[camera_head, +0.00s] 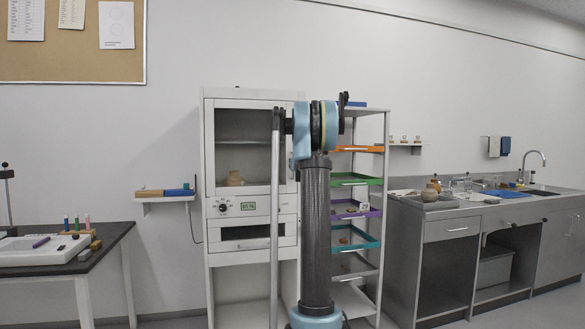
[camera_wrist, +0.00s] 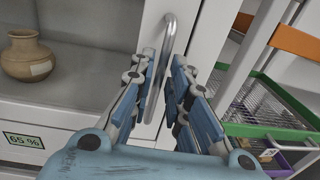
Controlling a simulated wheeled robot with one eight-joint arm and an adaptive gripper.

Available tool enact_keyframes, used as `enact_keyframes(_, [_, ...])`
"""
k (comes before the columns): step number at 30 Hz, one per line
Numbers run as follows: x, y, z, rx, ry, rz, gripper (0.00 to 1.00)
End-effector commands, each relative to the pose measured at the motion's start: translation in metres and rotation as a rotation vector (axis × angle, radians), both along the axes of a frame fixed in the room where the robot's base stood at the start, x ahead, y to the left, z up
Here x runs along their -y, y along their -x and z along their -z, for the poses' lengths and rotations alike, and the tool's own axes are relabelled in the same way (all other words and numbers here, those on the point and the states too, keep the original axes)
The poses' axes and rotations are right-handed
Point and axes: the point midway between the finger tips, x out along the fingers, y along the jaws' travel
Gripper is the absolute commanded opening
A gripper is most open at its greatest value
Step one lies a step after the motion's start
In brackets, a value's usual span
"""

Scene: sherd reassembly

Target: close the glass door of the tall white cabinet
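The tall white cabinet (camera_head: 250,93) stands against the wall in the head view. The glass door (camera_head: 243,125) covers its upper compartment, with a tan clay pot (camera_head: 234,179) behind it. In the wrist view the door's curved metal handle (camera_wrist: 168,45) is on the white frame, right of the pot (camera_wrist: 27,57). My gripper (camera_wrist: 162,72) is open, its two blue-grey fingers on either side of the handle's lower part. I cannot tell whether they touch it. My arm hides the cabinet's right edge in the head view, and whether the door is slightly ajar cannot be told.
A shelf rack with orange, green (camera_head: 355,181), purple and teal trays stands close right of the cabinet. A grey sink counter (camera_head: 450,207) is farther right. A dark-topped table (camera_head: 105,240) is at left, and a small wall shelf (camera_head: 165,199) lies between it and the cabinet.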

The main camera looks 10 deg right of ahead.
Motion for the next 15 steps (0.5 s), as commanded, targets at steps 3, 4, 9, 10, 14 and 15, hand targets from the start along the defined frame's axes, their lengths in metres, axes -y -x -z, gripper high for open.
enact_keyframes(3, [-0.001,0.021,0.000,0.000,0.000,0.001,0.16])
enact_keyframes(4, [-0.001,0.025,0.000,0.000,0.000,0.001,0.16])
enact_keyframes(9, [-0.002,0.051,0.000,0.000,0.000,0.001,0.16])
enact_keyframes(10, [-0.002,0.055,0.000,-0.001,0.000,0.001,0.16])
enact_keyframes(14, [-0.003,0.070,0.000,-0.001,0.000,0.000,0.16])
enact_keyframes(15, [-0.003,0.073,0.000,-0.001,0.000,0.000,0.16])
